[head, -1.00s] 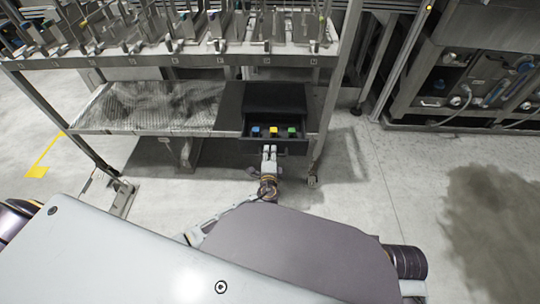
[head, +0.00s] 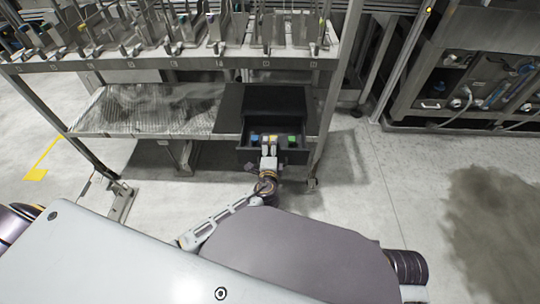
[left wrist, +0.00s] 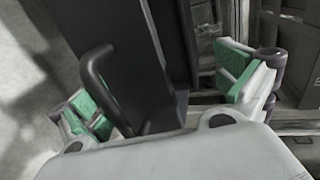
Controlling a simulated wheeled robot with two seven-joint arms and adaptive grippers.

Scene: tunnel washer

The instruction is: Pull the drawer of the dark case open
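The dark case (head: 276,98) stands on the lower shelf of the metal rack in the head view. Its drawer (head: 296,157) is pulled well out toward me. Blue (head: 254,140), yellow (head: 272,138) and green (head: 291,140) items lie inside it. My left gripper (head: 268,152) is at the drawer front, partly covering it. In the left wrist view the fingers with green pads are spread wide. The dark bar handle (left wrist: 103,76) shows between them, nearer the left finger, and is not clamped. My right gripper is not in view.
The rack's upper shelf (head: 180,60) carries several upright metal parts above the case. A rack leg (head: 326,115) stands close to the right of the drawer. A machine with hoses (head: 470,80) is at the right. The floor (head: 390,190) right of the drawer is clear.

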